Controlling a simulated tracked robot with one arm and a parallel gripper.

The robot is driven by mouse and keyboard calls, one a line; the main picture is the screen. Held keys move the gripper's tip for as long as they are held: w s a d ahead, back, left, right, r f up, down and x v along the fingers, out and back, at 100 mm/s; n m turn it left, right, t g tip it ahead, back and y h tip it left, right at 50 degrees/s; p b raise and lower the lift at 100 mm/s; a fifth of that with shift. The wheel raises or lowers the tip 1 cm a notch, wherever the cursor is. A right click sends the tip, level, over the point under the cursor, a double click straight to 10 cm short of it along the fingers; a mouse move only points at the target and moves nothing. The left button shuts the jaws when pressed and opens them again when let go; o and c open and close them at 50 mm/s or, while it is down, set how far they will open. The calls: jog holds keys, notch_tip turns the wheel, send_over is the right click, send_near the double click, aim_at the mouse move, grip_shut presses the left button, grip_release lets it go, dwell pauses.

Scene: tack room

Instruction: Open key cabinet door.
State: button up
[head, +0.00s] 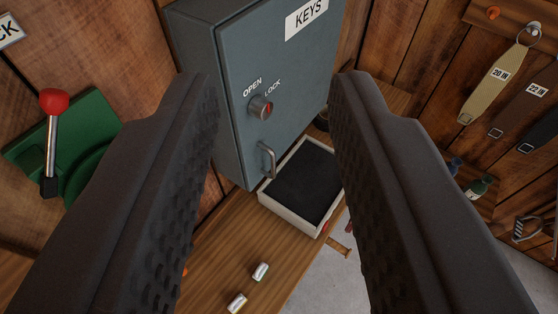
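The grey-blue key cabinet (230,100) hangs on the wooden wall, with a white KEYS label at its top. Its door (290,75) is closed. A round lock knob (261,107) with a red mark sits on the door below the words OPEN and LOCK; I cannot tell for certain which word it points to. A small metal pull handle (267,160) is below the knob, near the door's lower edge. My gripper (275,90) is open and empty. Its two dark ridged fingers stand on either side of the door in the picture, apart from knob and handle.
A white tray with a dark lining (305,184) is under the cabinet on a wooden shelf (222,262). Two small white pieces lie at the front. A red-knobbed lever (53,105) on a green plate is at left. Key tags (497,82) hang at right, above small bottles (477,187).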

jog(key=w+d+f+m+g+y+p, duration=0.2)
jog(key=w+f+m+g+y+p, duration=0.25)
jog(key=f, duration=0.95)
jog(key=w+d+f+m+g+y+p, duration=0.1)
jog(key=w+f+m+g+y, duration=0.2)
jog(key=w+f+m, duration=0.75)
jog(key=s+d+f+m+t+y+p, duration=0.1)
jog(key=d+f+m+t+y+p, duration=0.2)
jog(key=f+m, duration=0.4)
jog(key=d+f+m+t+y+p, duration=0.25)
jog(key=d+f+m, duration=0.2)
jog(key=f, duration=0.35)
jog(key=x, duration=1.3)
jog(key=shift+w+a+f+m+h, duration=0.25)
jog(key=shift+w+f+m+h, duration=0.1)
jog(key=shift+f+m+h, duration=0.1)
jog(key=shift+a, duration=0.1)
grip_shut()
